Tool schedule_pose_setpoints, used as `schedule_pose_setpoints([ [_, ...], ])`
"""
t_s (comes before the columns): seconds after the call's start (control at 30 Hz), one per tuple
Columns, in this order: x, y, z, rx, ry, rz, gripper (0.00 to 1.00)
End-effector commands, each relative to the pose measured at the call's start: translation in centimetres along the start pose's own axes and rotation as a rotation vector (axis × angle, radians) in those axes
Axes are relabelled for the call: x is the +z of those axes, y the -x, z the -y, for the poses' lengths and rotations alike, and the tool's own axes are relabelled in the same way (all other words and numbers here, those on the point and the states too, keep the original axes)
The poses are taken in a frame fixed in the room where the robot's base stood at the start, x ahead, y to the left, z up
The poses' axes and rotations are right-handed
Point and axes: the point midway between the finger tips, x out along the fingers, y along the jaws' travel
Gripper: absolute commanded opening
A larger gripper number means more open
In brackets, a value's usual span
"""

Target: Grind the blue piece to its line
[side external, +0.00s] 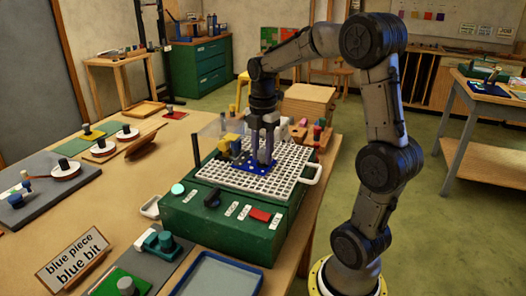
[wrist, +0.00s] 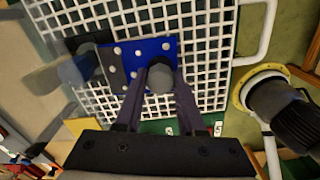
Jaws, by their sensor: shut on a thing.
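The blue piece (wrist: 128,52) lies flat on the white grid top (wrist: 205,85) of the green grinder; it also shows in the side view (side external: 248,166). Pale round dots show on its blue face; I cannot make out a line. A dark round knob (wrist: 160,76) stands on the piece. My gripper (wrist: 160,88) is shut on this knob from above, and in the side view my gripper (side external: 263,160) comes straight down over the grid. In the wrist view, the piece's left edge is beside a dark block and a blurred grey round part (wrist: 78,68); I cannot tell whether they touch.
The green grinder (side external: 215,222) carries a yellow block (side external: 229,143), a clear shield (side external: 207,138) and a red switch (side external: 260,215). A white handle (side external: 311,176) sticks out right. A blue tray (side external: 222,277) and a sign reading "blue piece blue bit" (side external: 85,260) stand in front.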

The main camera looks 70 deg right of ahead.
Motion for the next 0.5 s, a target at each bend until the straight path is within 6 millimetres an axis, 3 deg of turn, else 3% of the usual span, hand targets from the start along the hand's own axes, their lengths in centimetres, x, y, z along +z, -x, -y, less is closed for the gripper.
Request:
schedule_pose_setpoints([
  [0.5, 0.79, -0.02, -0.26, -0.003, 0.000, 0.000, 0.00],
])
